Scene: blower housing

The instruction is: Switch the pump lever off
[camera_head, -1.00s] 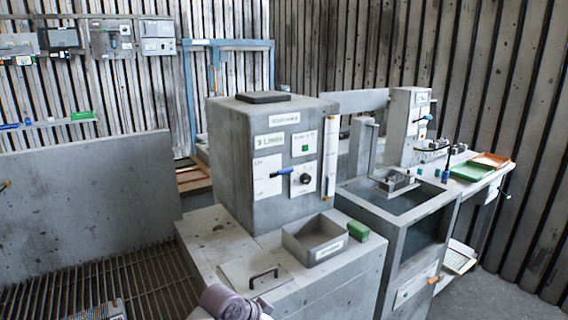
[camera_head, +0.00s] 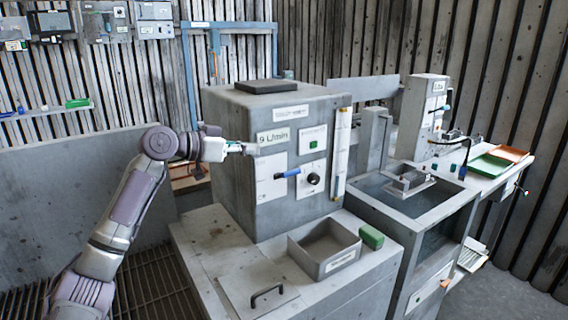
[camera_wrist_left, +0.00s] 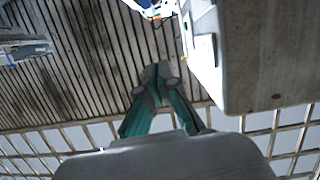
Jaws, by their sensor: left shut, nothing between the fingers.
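The pump housing is a grey concrete-like box (camera_head: 232,185) in the middle of the head view. In the left wrist view the closed fingers (camera_wrist_left: 158,80) show, with the box's side (camera_wrist_left: 265,60) at right. The lever cannot be made out clearly there. My right gripper is not in view.
An open grey bin (camera_head: 325,246) and a green block (camera_head: 371,237) stand on the ledge below the panel. A black handle (camera_head: 267,295) rises from the ledge's lid. A water tank (camera_head: 412,207) stands at right. The space before the panel is clear.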

